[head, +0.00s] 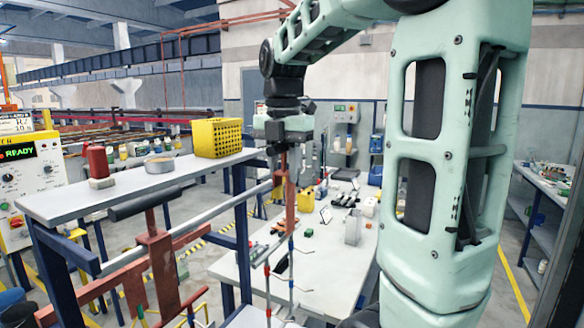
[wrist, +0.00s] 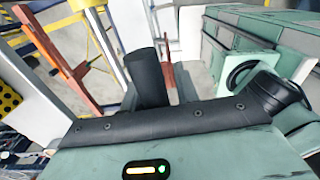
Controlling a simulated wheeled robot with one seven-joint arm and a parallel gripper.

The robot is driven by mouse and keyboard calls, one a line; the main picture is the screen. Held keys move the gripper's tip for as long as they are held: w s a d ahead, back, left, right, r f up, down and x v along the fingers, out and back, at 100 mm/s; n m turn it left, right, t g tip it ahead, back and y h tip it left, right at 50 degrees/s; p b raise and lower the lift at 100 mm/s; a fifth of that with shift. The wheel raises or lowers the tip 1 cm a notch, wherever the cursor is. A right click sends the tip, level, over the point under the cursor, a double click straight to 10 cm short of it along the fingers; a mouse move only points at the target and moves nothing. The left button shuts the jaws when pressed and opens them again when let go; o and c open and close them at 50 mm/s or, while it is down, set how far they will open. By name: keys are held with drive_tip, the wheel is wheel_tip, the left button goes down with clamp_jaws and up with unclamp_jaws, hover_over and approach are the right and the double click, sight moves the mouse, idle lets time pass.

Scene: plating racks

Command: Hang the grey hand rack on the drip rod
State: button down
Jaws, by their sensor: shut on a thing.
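My gripper (head: 284,146) is shut on the upper part of a hand rack (head: 291,197), just right of the shelf's right end. The rack's upright looks red-brown here rather than grey, and it hangs down below the jaws. In the wrist view a dark cylindrical grip (wrist: 148,78) stands at the jaws. The drip rod (head: 213,213) is a pale grey bar slanting along the front of the shelf. The held rack is near its far right end; I cannot tell whether they touch. A red-brown rack (head: 160,262) with a black grip (head: 145,203) is at the rod's near end.
The shelf (head: 120,190) carries a yellow perforated box (head: 218,138), a red bottle (head: 97,162) and a round dish (head: 159,164). A white workbench (head: 335,262) with small items lies behind, right.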

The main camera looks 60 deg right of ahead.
drive_tip(key=shift+w+a+p, duration=0.15)
drive_tip(key=shift+w+p, duration=0.05)
drive_tip(key=shift+w, duration=0.9)
drive_tip(key=shift+w+a+p, duration=0.2)
drive_tip(key=shift+w, duration=0.9)
drive_tip(key=shift+w+a+p, duration=0.15)
drive_tip(key=shift+w+p, duration=0.05)
drive_tip(key=shift+w, duration=0.9)
drive_tip(key=shift+w+f, duration=0.15)
drive_tip(key=shift+f, duration=0.1)
drive_tip(key=shift+f+b, duration=1.05)
drive_tip(key=shift+f, duration=0.35)
drive_tip(key=c, duration=1)
unclamp_jaws()
drive_tip(key=shift+o, duration=0.2)
wheel_tip(320, 180, up, 17)
drive_tip(key=b, duration=0.1)
drive_tip(key=shift+r, duration=0.2)
